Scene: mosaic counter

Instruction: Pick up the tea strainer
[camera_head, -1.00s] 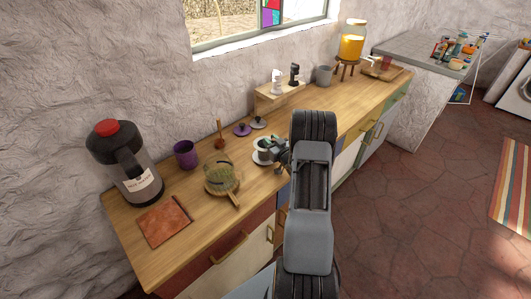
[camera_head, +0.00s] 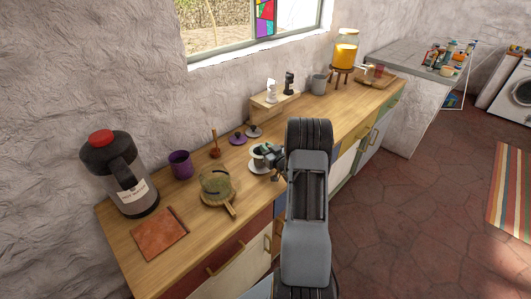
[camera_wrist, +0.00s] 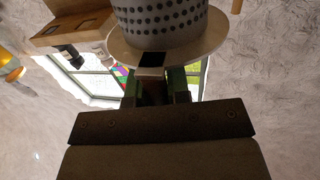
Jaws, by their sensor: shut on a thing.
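The tea strainer (camera_wrist: 165,25) is a grey metal basket with rows of dark holes and a wide flat rim. In the wrist view, which looks upside down, the perforated wall is bare with no cup wall around its visible part. My gripper (camera_wrist: 152,75) is shut on the tab at the strainer's rim. In the head view my gripper (camera_head: 271,154) is at a small pale round shape on a white saucer (camera_head: 259,168). There the strainer and any cup under it are too small to tell apart, and my arm hides part.
A glass teapot (camera_head: 216,186) on a wooden trivet, a purple cup (camera_head: 181,164) and a honey dipper (camera_head: 215,146) stand to the left. Purple and grey lids lie behind. A wooden stand (camera_head: 274,100) is against the wall. The front-left counter holds a brown board (camera_head: 159,234).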

